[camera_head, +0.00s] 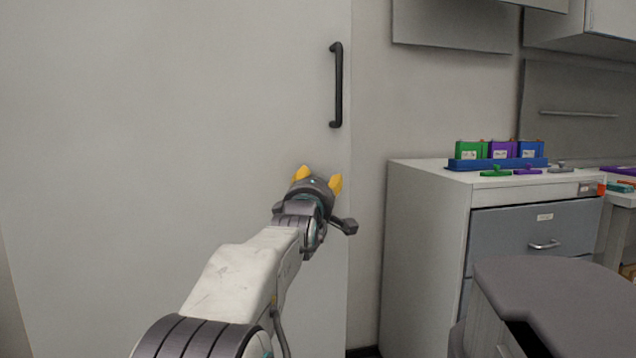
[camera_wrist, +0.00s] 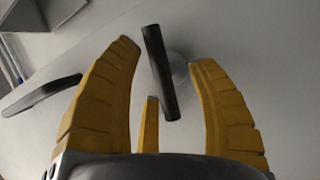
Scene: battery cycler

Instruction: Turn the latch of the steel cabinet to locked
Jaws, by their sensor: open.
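The steel cabinet's pale door (camera_head: 170,120) fills the left of the head view. Its latch (camera_wrist: 160,75) is a dark bar on a round base (camera_wrist: 178,68), seen in the wrist view. The bar lies roughly crosswise to the long door handle. My gripper (camera_head: 318,178) is in front of the door, below the handle, and hides the latch in the head view. In the wrist view its yellow fingers are spread, with the latch bar between their tips and a visible gap on each side. A third finger shows below the bar's lower end.
The black door handle (camera_head: 337,85) is above my gripper; it also shows at the left of the wrist view (camera_wrist: 42,94). A grey drawer unit (camera_head: 425,240) stands right of the cabinet, with a blue rack (camera_head: 497,164) of coloured blocks on top. A grey surface (camera_head: 560,290) is at lower right.

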